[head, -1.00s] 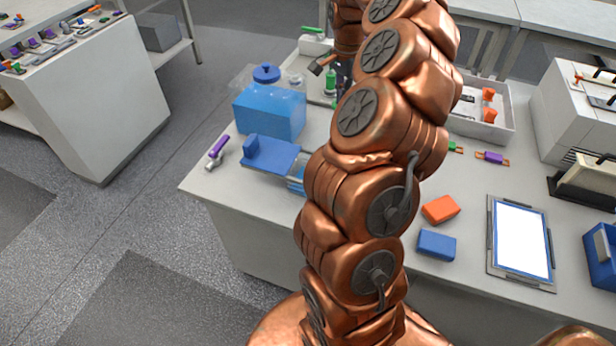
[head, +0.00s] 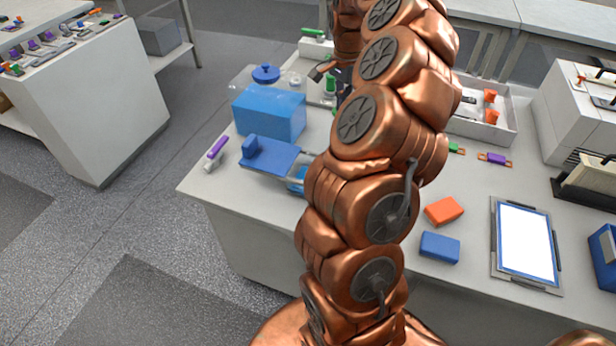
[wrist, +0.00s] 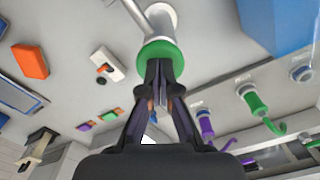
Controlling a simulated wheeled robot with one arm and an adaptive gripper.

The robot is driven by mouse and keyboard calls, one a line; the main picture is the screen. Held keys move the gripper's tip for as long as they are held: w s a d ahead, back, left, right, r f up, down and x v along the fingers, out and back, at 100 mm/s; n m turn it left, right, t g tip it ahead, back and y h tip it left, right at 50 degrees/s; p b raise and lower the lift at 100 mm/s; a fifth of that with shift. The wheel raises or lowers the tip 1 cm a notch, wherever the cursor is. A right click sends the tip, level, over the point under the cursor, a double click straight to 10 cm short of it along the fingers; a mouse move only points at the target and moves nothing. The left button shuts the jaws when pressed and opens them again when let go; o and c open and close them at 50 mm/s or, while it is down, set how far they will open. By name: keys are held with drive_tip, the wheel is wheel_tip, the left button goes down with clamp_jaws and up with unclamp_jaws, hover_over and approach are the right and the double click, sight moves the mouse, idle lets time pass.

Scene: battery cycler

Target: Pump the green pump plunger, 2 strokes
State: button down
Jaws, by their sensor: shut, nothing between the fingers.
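The pump has a green round top (wrist: 160,52) with a pale body and a grey spout, near the top middle of the wrist view. In the head view a green upright part (head: 330,84), probably the same pump, shows just left of my arm, partly hidden. My gripper (wrist: 160,68) is shut and empty. Its fingertips overlap the near edge of the green top in the wrist view; I cannot tell whether they touch it. In the head view my gripper (head: 319,72) is small and partly hidden beside the green part.
A blue box (head: 269,112) and a blue lidded jar (head: 266,74) stand left of the pump. A white tray (head: 505,130) lies to the right. Green (wrist: 258,103) and purple (wrist: 206,124) handles show right of my fingers. Orange (head: 444,211) and blue (head: 440,247) blocks lie at the front.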

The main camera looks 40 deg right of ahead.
drive_tip(key=shift+r+p, duration=0.3)
drive_tip(key=shift+r, duration=2.1)
drive_tip(key=shift+f, duration=0.2)
drive_tip(key=shift+f+b, duration=2.25)
drive_tip(key=shift+f, duration=0.05)
drive_tip(key=shift+r, duration=0.15)
drive_tip(key=shift+r+p, duration=0.6)
drive_tip(key=shift+r, duration=1.75)
